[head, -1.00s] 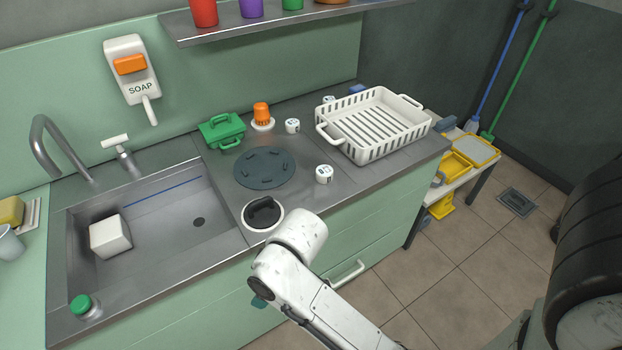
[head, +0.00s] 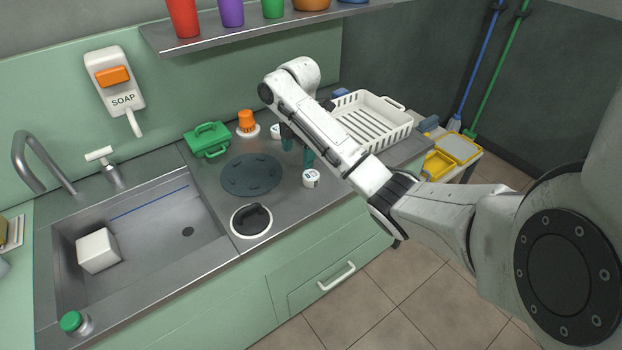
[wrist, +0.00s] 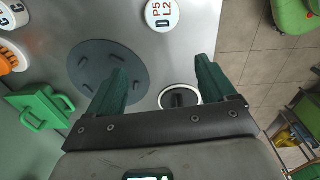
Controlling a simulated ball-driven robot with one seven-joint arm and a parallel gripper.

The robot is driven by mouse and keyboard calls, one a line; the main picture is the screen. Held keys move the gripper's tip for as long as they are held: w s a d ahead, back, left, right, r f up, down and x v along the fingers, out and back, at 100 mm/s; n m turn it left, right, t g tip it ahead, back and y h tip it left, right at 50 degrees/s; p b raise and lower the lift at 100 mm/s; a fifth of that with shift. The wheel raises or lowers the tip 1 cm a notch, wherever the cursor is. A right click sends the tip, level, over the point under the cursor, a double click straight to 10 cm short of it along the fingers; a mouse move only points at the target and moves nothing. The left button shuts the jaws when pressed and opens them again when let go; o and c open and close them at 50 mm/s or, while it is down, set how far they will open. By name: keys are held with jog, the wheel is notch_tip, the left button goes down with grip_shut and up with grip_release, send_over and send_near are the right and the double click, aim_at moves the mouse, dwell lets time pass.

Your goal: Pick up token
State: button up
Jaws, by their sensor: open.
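A white round token (head: 312,178) with dark lettering stands on the steel counter, right of the dark grey disc. In the wrist view this token (wrist: 161,14) is at the top edge, with red and dark letters, ahead of and roughly midway between my fingertips. A second white token (head: 276,131) stands farther back, partly hidden by my gripper; it also shows in the wrist view (wrist: 8,18) at the left edge. My gripper (head: 298,148), with green fingers, is open and empty, pointing down over the counter. Its fingers (wrist: 161,66) are wide apart in the wrist view.
A dark grey disc (head: 251,174), a white-rimmed piece with a black handle (head: 251,220), a green box (head: 207,140) and an orange-topped item (head: 246,122) stand nearby. A white rack (head: 372,122) is behind my arm. The sink (head: 150,235) is left; a shelf (head: 270,28) hangs above.

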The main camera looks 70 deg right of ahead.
jog(key=s+d, duration=0.3)
jog(key=b, duration=0.2)
send_over(311, 174)
jog(key=shift+g, duration=0.3)
notch_tip(311, 174, down, 4)
jog(key=shift+s+f, duration=0.1)
jog(key=shift+s, duration=0.05)
jog(key=shift+f+p, duration=0.5)
jog(key=shift+f, duration=2.4)
jog(key=c, duration=1.1)
